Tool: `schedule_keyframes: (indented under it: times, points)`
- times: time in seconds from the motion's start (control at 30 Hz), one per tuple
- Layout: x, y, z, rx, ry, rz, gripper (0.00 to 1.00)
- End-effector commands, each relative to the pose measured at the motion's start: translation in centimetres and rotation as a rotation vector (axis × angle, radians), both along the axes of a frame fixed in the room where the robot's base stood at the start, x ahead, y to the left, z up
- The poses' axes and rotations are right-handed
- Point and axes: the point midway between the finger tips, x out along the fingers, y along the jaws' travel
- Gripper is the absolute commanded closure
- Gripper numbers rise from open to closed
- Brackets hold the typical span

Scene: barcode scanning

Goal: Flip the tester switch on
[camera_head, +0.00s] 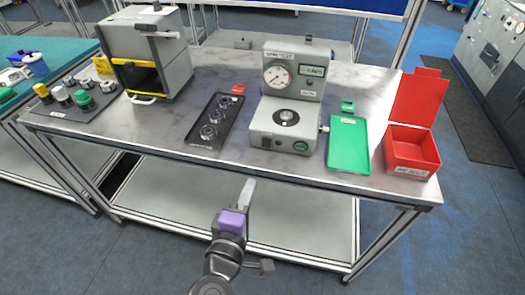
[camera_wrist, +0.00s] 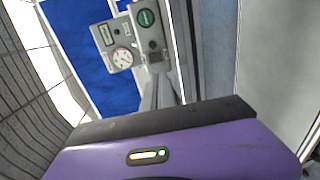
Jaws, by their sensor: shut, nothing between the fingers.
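The grey tester (camera_head: 262,122) stands near the middle of the table, with a round dial gauge (camera_head: 278,76) and a display on its upper part. Its lower front has a green round button or label (camera_head: 301,146) and a small dark part (camera_head: 267,141) that may be the switch; whether it is on or off cannot be told. The tester also shows, tilted, in the wrist view (camera_wrist: 130,35). My gripper (camera_head: 249,184), with a purple body, is shut and empty in front of the table edge, below and apart from the tester. Its fingers show in the wrist view (camera_wrist: 160,92).
A black tray (camera_head: 214,121) with round parts lies left of the tester. A green tray (camera_head: 348,146) and an open red box (camera_head: 410,148) stand to its right. A grey box-shaped machine (camera_head: 178,75) is at the left. Floor before the table is clear.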

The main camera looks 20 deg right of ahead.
Motion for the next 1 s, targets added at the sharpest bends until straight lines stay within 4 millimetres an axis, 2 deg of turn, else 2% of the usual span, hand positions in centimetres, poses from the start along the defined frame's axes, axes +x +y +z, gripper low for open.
schedule_keyframes:
  times: [0.23,0.37,1.0]
  points:
    - [0.1,-0.1,0.0,0.002,-0.001,0.002,1.00]
    - [0.9,-0.6,-0.1,0.002,-0.001,0.000,1.00]
    - [9.9,-7.2,-1.5,0.002,-0.001,0.002,1.00]
